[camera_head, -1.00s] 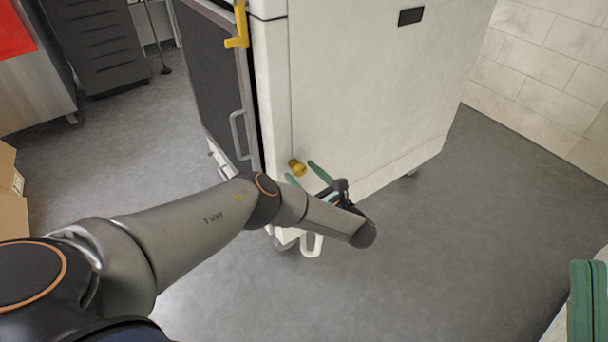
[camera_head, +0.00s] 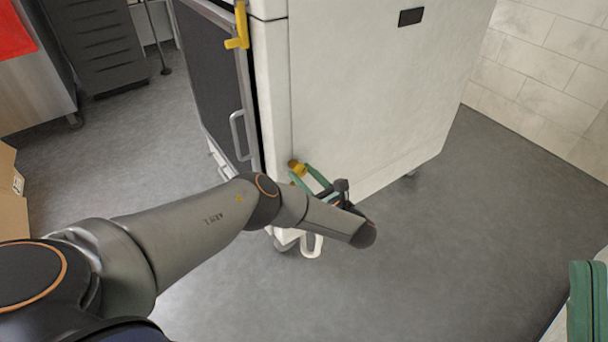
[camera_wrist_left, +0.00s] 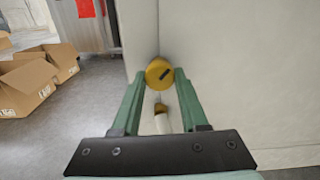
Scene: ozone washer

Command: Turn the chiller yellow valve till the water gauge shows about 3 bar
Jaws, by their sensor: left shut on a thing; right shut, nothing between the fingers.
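The yellow valve (camera_head: 297,168) is a round knob low on the side of the white chiller cabinet (camera_head: 365,90), near its front edge. My left gripper (camera_head: 305,173) has its green fingers shut on the valve. In the left wrist view the valve (camera_wrist_left: 159,73) sits between the fingertips of my left gripper (camera_wrist_left: 160,80), with a dark slanted mark on its face. My right gripper (camera_head: 581,300) shows only in part at the lower right edge, shut and away from the chiller. The water gauge is not visible in these frames.
A yellow handle (camera_head: 238,32) and a grey door handle (camera_head: 238,135) are on the chiller's front. Cardboard boxes (camera_wrist_left: 33,85) stand on the floor in the left wrist view. The grey floor (camera_head: 455,230) right of the chiller is clear.

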